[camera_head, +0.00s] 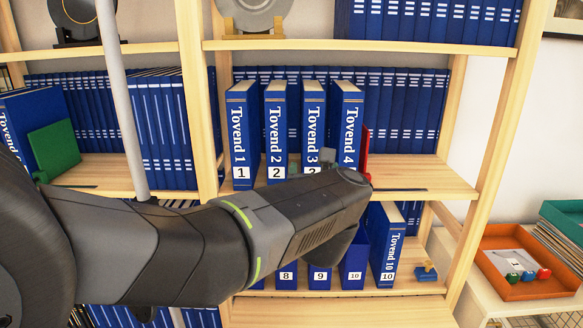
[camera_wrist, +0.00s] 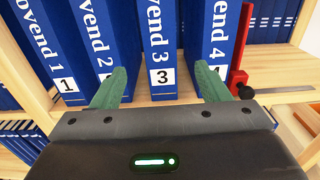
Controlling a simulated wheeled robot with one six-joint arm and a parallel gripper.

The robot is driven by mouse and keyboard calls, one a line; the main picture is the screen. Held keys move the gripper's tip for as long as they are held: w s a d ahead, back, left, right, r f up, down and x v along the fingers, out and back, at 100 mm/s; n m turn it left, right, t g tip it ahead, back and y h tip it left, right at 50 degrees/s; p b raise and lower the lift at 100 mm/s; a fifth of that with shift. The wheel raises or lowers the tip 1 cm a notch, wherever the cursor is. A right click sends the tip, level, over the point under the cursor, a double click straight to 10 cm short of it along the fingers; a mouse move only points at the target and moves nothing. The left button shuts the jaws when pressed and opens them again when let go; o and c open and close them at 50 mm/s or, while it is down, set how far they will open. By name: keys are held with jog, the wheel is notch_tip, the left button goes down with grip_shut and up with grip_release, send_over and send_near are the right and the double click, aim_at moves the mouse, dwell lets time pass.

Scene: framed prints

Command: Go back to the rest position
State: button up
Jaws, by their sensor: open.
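My gripper (camera_wrist: 160,90) is open in the wrist view, with its two green fingers apart in front of the blue binder Tovend 3 (camera_wrist: 165,55). Nothing is between the fingers that I can tell is held. Blue binders Tovend 1 (camera_head: 240,130), Tovend 2 (camera_head: 276,120), Tovend 3 (camera_head: 313,115) and Tovend 4 (camera_head: 347,120) stand upright in a row on the middle shelf.
A red bookend (camera_head: 364,150) stands right of Tovend 4. A green bookend (camera_head: 54,150) is at left. An orange tray (camera_head: 535,290) with small coloured objects sits at right. Wooden shelf posts (camera_head: 195,90) stand close to my arm.

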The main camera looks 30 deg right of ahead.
jog(key=shift+w, duration=0.1)
jog(key=p+x, duration=0.1)
jog(key=x, duration=1.2)
jog(key=shift+w, duration=0.1)
jog(key=shift+w+d+r+p, duration=0.15)
jog(key=shift+w+d+p, duration=0.1)
jog(key=shift+p, duration=0.25)
jog(key=shift+s+a+r, duration=0.1)
